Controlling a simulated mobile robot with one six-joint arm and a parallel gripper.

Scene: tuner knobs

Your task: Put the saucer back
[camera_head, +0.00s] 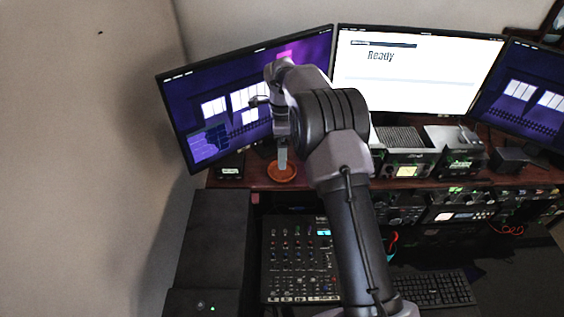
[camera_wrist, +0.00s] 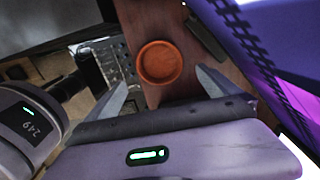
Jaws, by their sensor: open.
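The saucer (camera_head: 282,172) is a round, orange-brown dish lying on the wooden desk shelf below the left monitor. It also shows in the wrist view (camera_wrist: 160,62), lying flat on the wood beyond my fingertips. My gripper (camera_head: 282,160) points down just above the saucer in the head view. In the wrist view my gripper (camera_wrist: 163,84) has its two grey fingers spread wide, one on each side of the saucer's near edge. Nothing is between the fingers. I cannot tell from these views exactly how high the fingertips are over the saucer.
A small display box (camera_head: 230,168) stands left of the saucer. The left monitor (camera_head: 215,115) rises close behind it. A mixer (camera_head: 300,260) sits lower in front. Radio units (camera_head: 405,165) stand to the right along the wooden shelf. A black cabinet (camera_head: 213,240) is at the front left.

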